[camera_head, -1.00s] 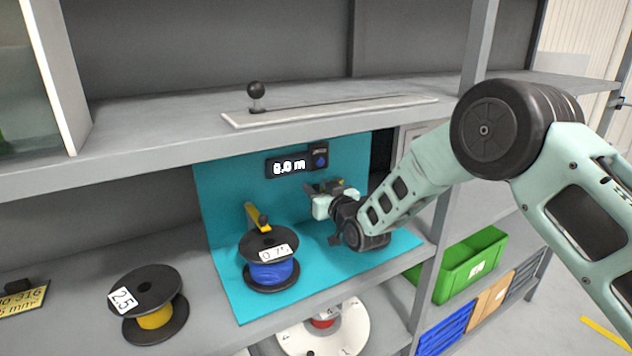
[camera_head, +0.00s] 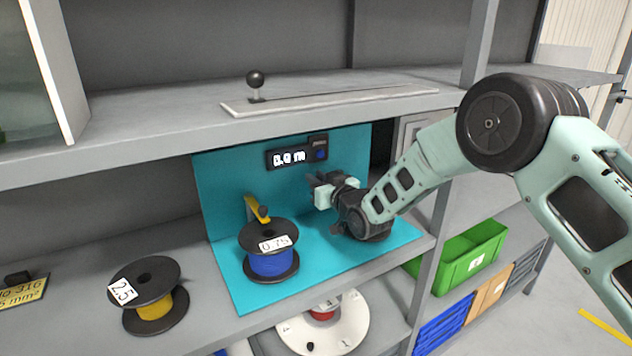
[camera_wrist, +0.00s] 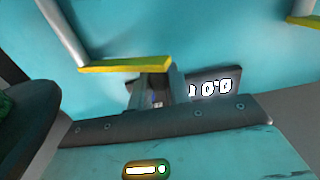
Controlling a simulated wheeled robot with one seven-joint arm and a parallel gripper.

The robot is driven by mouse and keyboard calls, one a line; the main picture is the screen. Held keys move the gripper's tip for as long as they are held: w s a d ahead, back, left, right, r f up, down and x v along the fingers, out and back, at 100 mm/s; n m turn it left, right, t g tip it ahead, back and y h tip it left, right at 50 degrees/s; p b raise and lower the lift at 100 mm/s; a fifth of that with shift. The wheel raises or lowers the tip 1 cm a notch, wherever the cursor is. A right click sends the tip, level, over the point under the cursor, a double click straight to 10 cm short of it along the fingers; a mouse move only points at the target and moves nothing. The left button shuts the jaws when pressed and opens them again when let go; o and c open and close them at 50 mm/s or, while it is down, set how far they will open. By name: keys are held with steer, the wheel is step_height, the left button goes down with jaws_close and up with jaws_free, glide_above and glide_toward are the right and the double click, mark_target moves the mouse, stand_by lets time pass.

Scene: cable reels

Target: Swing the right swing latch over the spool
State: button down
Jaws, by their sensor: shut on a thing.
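The right swing latch (camera_wrist: 125,63) is a yellow bar with a grey rod at one end, seen in the wrist view against the teal panel. My gripper (camera_wrist: 157,85) has its dark fingers at the bar's free end and is shut on it. In the head view my gripper (camera_head: 320,185) is at the right part of the teal panel, right of the spool and above it; the right latch is hidden there. The spool (camera_head: 271,264), blue with black flanges and a 0.75 label, stands upright on the teal base. The left latch (camera_head: 251,208) is yellow, behind the spool.
A display (camera_head: 290,157) is on the teal panel (camera_head: 230,175) close above my gripper. A shelf (camera_head: 170,145) with a knobbed lever overhangs it. A yellow-wire spool (camera_head: 150,297) stands left. A grey post (camera_head: 440,230) and green crate (camera_head: 470,252) are right.

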steer(key=shift+s+d+n+g+y+b, duration=0.25)
steer(key=shift+d+n+g+y+b, duration=0.35)
steer(key=shift+g+y, duration=0.1)
steer(key=shift+s+d+n+g+y+b, duration=0.2)
steer(key=shift+d+n+g+y+b, duration=0.3)
steer(key=shift+n+g+y, duration=0.15)
steer(key=c, duration=1.3)
jaws_free()
steer(key=shift+c, duration=0.2)
steer(key=b+v, duration=0.4)
steer(key=v, duration=1.3)
steer(key=shift+s+b, duration=0.2)
steer(key=shift+b, duration=0.15)
steer(key=shift+d, duration=0.1)
